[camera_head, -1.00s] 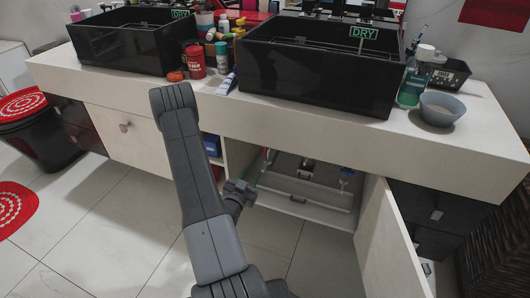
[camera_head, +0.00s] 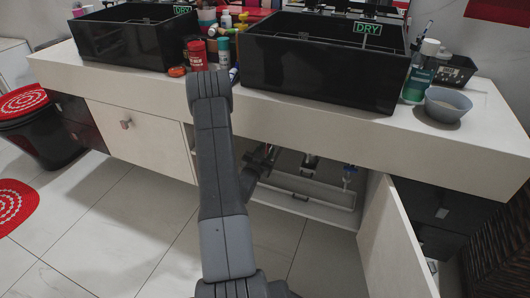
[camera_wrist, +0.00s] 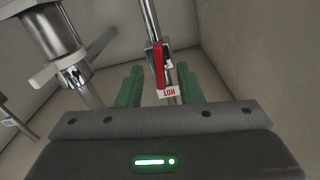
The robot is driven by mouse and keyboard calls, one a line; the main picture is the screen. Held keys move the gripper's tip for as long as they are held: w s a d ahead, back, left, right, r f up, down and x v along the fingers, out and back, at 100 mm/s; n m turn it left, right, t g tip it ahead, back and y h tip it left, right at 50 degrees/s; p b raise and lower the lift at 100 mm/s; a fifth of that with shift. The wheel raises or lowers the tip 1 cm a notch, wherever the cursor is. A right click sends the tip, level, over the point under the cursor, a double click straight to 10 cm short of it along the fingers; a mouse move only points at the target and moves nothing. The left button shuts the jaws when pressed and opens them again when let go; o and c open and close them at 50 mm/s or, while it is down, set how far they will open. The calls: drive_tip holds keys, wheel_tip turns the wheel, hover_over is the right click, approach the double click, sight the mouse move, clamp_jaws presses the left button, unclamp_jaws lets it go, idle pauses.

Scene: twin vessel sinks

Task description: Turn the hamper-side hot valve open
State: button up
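In the wrist view, a red lever handle (camera_wrist: 159,64) sits on a vertical metal pipe (camera_wrist: 151,22), with a white tag (camera_wrist: 168,93) reading HOT upside down just below it. My gripper (camera_wrist: 160,75) has its two green fingers apart, one on each side of the handle and tag in the picture; I cannot tell whether they touch it or how deep it lies between them. In the head view my gripper (camera_head: 268,156) reaches into the open cabinet under the right sink, partly hidden by my arm. The red handle is not discernible there.
A thicker chrome pipe with a pale crossbar (camera_wrist: 52,45) stands left of the handle in the wrist view. In the head view, a blue-handled fitting (camera_head: 349,170) is farther right in the cabinet. The open door (camera_head: 388,240) bounds the right side; the countertop (camera_head: 300,108) overhangs.

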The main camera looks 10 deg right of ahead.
drive_tip(key=shift+c, duration=0.4)
clamp_jaws()
drive_tip(key=shift+f+n+b, duration=0.15)
drive_tip(key=shift+n+b, duration=0.15)
drive_tip(key=shift+b, duration=0.2)
drive_tip(key=shift+n+b, duration=0.5)
drive_tip(key=shift+n, duration=0.2)
drive_tip(key=shift+o, duration=0.4)
unclamp_jaws()
